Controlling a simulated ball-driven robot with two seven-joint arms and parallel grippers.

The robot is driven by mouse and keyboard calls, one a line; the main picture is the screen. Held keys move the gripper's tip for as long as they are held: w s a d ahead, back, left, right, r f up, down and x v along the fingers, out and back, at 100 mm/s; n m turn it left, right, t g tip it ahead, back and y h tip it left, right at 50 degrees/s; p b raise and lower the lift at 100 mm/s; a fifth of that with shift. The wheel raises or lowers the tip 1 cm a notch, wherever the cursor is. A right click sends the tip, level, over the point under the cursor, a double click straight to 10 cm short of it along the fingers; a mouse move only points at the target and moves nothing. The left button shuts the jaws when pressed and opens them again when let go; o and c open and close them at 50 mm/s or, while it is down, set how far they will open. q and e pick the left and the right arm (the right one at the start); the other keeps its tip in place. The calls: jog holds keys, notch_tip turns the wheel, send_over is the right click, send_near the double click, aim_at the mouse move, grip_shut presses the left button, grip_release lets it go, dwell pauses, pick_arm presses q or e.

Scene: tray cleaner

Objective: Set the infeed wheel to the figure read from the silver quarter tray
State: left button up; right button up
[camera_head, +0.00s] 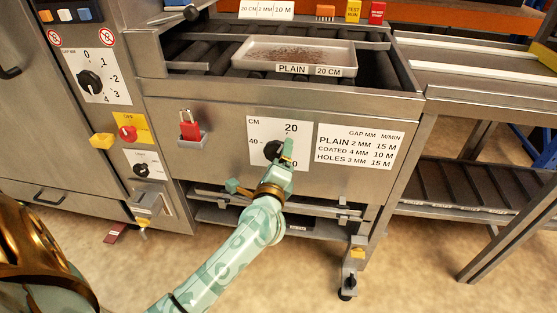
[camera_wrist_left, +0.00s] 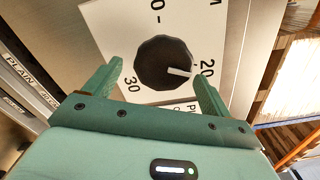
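The silver tray (camera_head: 340,72) lies on the rollers at the top of the machine in the head view. Its front label reads PLAIN, 20 CM. The infeed wheel is a black knob (camera_head: 273,151) on a white plate marked CM, partly hidden by my gripper. In the left wrist view the knob (camera_wrist_left: 163,62) has a white pointer directed toward the 20 mark; 30 and part of another figure also show. My left gripper (camera_head: 266,166) is open at the knob, with one finger on each side in the wrist view (camera_wrist_left: 158,75). My right gripper is not in view.
A chart (camera_head: 360,146) of gap and speed values is right of the wheel. A red padlock-like part (camera_head: 189,127) is to its left. A gap dial (camera_head: 90,82), a red button (camera_head: 127,133) and another black knob (camera_head: 141,170) sit further left. A roller table (camera_head: 470,185) stands right.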

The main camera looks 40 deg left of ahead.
pick_arm(q)
jog(key=shift+s+r, duration=0.1)
jog(key=p+v, duration=0.2)
jog(key=v, duration=1.4)
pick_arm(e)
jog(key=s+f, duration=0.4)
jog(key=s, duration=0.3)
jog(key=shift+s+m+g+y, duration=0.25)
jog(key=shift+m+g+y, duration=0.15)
pick_arm(q)
jog(key=shift+d, duration=0.15)
